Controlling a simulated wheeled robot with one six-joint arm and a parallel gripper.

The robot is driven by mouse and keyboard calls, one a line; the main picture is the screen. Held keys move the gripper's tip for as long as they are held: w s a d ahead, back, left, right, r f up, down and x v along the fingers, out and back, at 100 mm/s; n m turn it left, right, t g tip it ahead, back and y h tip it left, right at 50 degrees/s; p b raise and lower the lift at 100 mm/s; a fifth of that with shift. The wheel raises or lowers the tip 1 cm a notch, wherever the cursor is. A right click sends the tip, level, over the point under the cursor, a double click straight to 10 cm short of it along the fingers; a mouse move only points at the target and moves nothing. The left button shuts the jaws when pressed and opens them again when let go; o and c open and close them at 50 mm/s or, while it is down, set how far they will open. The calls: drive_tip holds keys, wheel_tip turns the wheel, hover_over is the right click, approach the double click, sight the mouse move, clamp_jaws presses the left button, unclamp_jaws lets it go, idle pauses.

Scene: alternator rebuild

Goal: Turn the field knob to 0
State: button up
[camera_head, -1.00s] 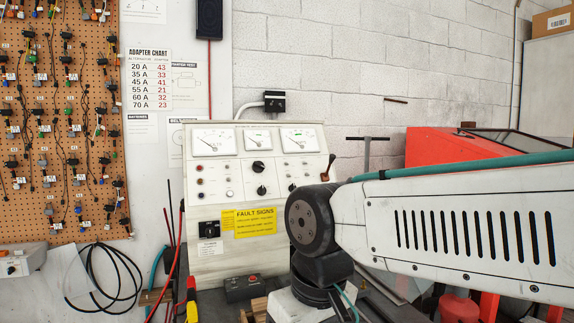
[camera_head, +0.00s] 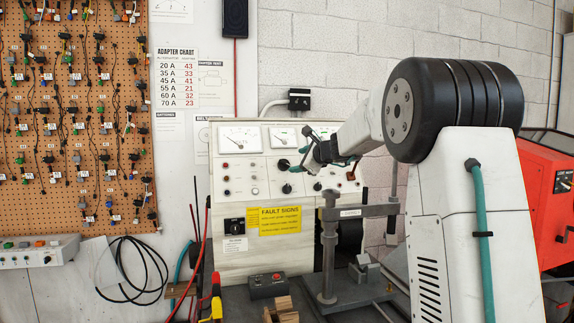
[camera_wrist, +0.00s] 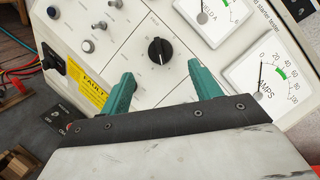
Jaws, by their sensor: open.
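A black rotary knob (camera_wrist: 160,51) sits on the white tester panel in the wrist view, with printed scale marks around it. A pale pointer line shows on it, but the number it points at is too small to read. In the head view my gripper (camera_head: 322,155) is in front of the panel's right half.
The panel (camera_head: 232,262) also carries a volts gauge (camera_head: 240,137), an amps gauge (camera_wrist: 262,78), small buttons and a yellow fault sign (camera_head: 274,220). A metal clamp stand (camera_head: 328,245) rises before the panel's right side. A small dark box (camera_head: 268,286) lies on the bench.

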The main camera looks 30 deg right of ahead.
sight(286, 163)
drive_tip(key=x, duration=0.7)
drive_tip(key=shift+w+f, duration=0.1)
drive_tip(key=shift+w, duration=0.15)
drive_tip(key=c, duration=1)
